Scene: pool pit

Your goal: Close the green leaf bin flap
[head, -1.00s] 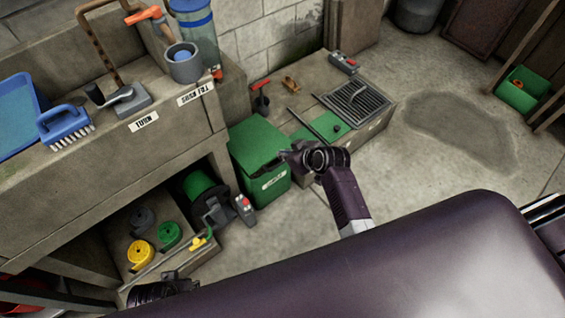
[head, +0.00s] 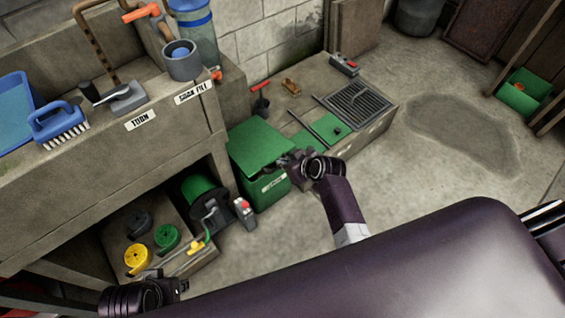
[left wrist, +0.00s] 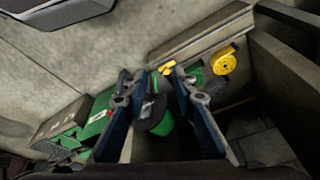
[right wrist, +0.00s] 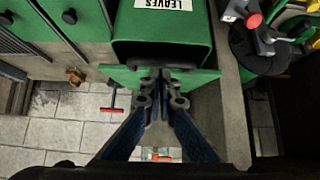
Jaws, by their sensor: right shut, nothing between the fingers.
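The green leaf bin (head: 270,187) stands on the floor at the left end of a low concrete block. Its "LEAVES" label (right wrist: 165,4) shows in the right wrist view. The green flap (head: 258,142) is a slanted panel on top; a dark gap shows under its near edge. My right gripper (head: 288,160) is shut and empty at the flap's right side. In the right wrist view, its fingertips (right wrist: 163,72) overlap the green flap edge (right wrist: 205,77); contact cannot be told. My left gripper (head: 183,285) is open and empty near the lower shelf; its parted fingers show in the left wrist view (left wrist: 158,72).
A hose reel (head: 205,195) and yellow (head: 137,258) and green (head: 167,236) rolls sit on the lower shelf. A drain grate (head: 358,104) and a red-handled tool (head: 261,97) are on the block. The floor on the right is mostly clear.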

